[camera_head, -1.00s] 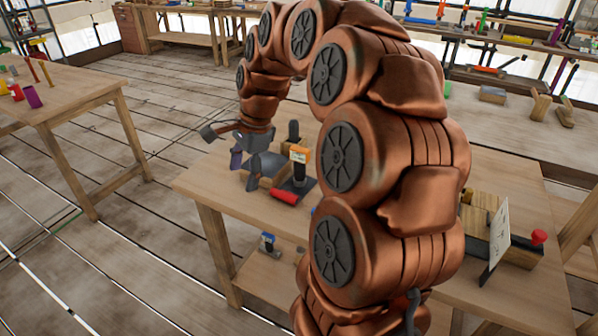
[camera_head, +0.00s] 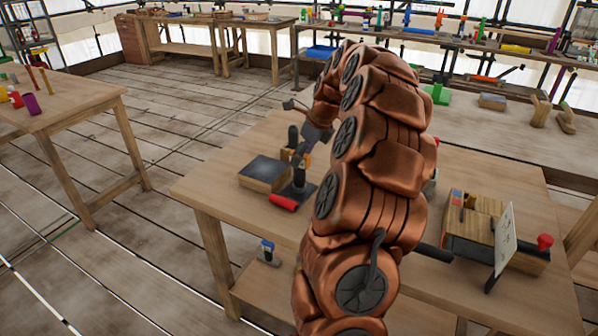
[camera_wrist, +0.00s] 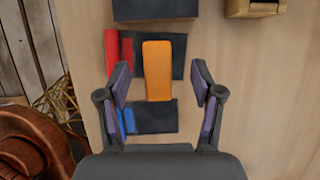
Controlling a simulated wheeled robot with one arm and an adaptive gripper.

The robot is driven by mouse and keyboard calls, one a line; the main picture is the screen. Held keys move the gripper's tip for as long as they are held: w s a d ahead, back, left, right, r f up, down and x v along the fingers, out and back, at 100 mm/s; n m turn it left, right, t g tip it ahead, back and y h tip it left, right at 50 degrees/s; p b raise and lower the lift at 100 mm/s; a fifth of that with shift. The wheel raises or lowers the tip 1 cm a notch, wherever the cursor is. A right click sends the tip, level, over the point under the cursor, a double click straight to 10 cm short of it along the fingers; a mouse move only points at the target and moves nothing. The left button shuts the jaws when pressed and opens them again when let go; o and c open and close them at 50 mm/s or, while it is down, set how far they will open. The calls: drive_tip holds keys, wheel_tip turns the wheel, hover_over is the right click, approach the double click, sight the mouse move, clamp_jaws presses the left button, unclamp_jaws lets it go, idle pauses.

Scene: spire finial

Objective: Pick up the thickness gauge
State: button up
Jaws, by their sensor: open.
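An orange upright piece (camera_wrist: 157,70), which I take to be the thickness gauge, stands on a dark flat plate (camera_wrist: 176,68) in the wrist view.
A red cylinder (camera_wrist: 111,50) and a blue piece (camera_wrist: 129,120) lie left of the orange piece. A dark-topped wooden block (camera_head: 264,172) stands beside the plate. A wooden fixture with a red knob (camera_head: 545,242) is at the table's right. The table's front left is clear.

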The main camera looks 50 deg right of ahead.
sight(299, 173)
drive_tip(key=p+x, duration=0.1)
drive_tip(key=x, duration=0.4)
drive_tip(key=shift+a, duration=0.1)
drive_tip(key=shift+s, duration=0.1)
drive_tip(key=shift+c, duration=0.2)
clamp_jaws()
